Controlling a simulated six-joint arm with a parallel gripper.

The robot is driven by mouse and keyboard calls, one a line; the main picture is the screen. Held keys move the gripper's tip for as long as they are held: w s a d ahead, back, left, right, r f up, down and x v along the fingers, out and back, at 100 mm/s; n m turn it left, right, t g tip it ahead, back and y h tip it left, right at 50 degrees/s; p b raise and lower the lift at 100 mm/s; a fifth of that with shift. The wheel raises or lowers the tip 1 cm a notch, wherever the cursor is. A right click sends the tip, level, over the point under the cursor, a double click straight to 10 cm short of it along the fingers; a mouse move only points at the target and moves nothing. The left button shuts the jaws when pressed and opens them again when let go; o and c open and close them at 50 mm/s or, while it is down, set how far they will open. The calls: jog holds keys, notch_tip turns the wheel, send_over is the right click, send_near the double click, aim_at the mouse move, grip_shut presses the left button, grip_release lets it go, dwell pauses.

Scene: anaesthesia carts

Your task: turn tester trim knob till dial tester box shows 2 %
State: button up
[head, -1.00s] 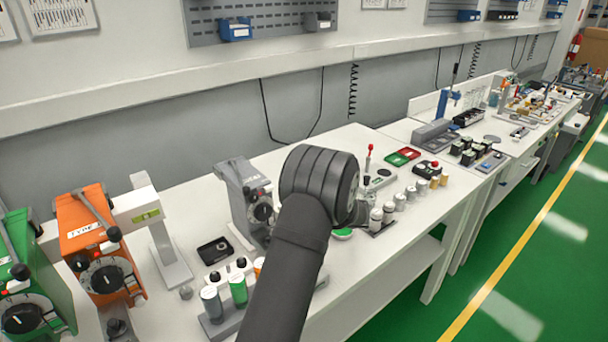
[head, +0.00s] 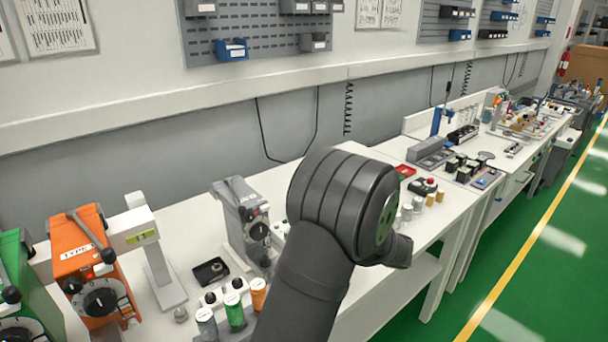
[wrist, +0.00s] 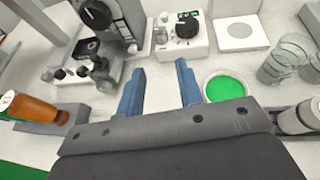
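In the wrist view a white box (wrist: 182,42) with a large round black knob (wrist: 187,27) and a small green display (wrist: 187,15) stands beyond my fingertips. It looks like the tester box. The display's figures are too small to read. A smaller knob (wrist: 160,36) sits at its left side. My gripper (wrist: 160,66) is open, its two blue fingers apart with nothing between them. The fingertips are short of the box in the picture; I cannot tell their height above the table. In the head view my wrist hides the fingers and most of this area.
A grey vaporizer-like unit (head: 243,225) stands left of my arm. Orange (head: 88,260) and green units stand farther left. In the wrist view a green-filled dish (wrist: 225,88) lies right of the fingers, glass jars (wrist: 283,60) beyond it, and an orange bottle (wrist: 35,108) left.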

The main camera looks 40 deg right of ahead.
jog(key=w+a+r+n+g+h, duration=0.1)
jog(key=w+r+n+g+h, duration=0.1)
jog(key=r+n, duration=0.6)
jog(key=w+a+r+n+g+h, duration=0.1)
jog(key=w+r+n+g, duration=0.4)
jog(key=r, duration=0.5)
jog(key=shift+w+n+g+h, duration=0.3)
jog(key=shift+n+g+h, duration=0.4)
jog(key=shift+n+g, duration=0.6)
jog(key=shift+f, duration=0.15)
jog(key=s+f+m+t+y, duration=0.2)
jog(key=s+f+m+t, duration=0.1)
jog(key=f+m, duration=0.2)
jog(key=s+f+m+t+y, duration=0.3)
jog(key=f+m, duration=0.2)
jog(key=f, duration=0.4)
jog(key=shift+s+f+m, duration=0.25)
jog(key=shift+m, duration=0.05)
jog(key=shift+d+r, duration=0.1)
